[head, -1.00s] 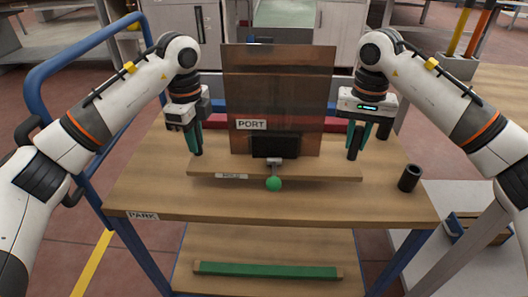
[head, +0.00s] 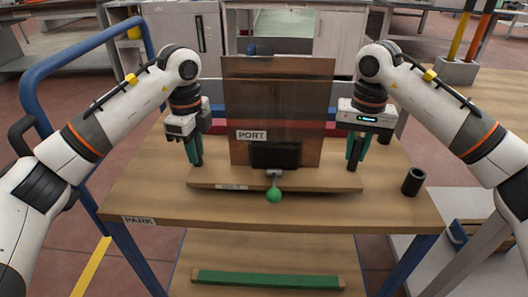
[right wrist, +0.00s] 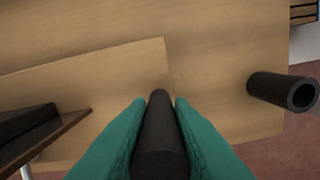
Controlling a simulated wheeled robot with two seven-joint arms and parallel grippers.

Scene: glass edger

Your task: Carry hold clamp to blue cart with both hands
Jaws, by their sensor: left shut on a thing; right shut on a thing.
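The hold clamp is a wooden board (head: 325,182) with a small label, a dark clamp block (head: 273,156) and a green ball knob (head: 274,195). A brown see-through panel (head: 290,95) marked PORT stands upright in it. The board is over the top of the blue cart (head: 280,212); I cannot tell whether it touches. My left gripper (head: 194,152) is shut at the board's left end, its grasp partly hidden. My right gripper (head: 356,150) is shut on a dark upright handle at the right end; the handle also shows in the right wrist view (right wrist: 160,135).
A black hollow cylinder (head: 413,181) stands on the cart top to the right of the board. Blue and red strips (head: 220,124) lie behind the panel. A blue rail (head: 70,67) rises at the cart's left. A green bar (head: 268,280) lies on the lower shelf.

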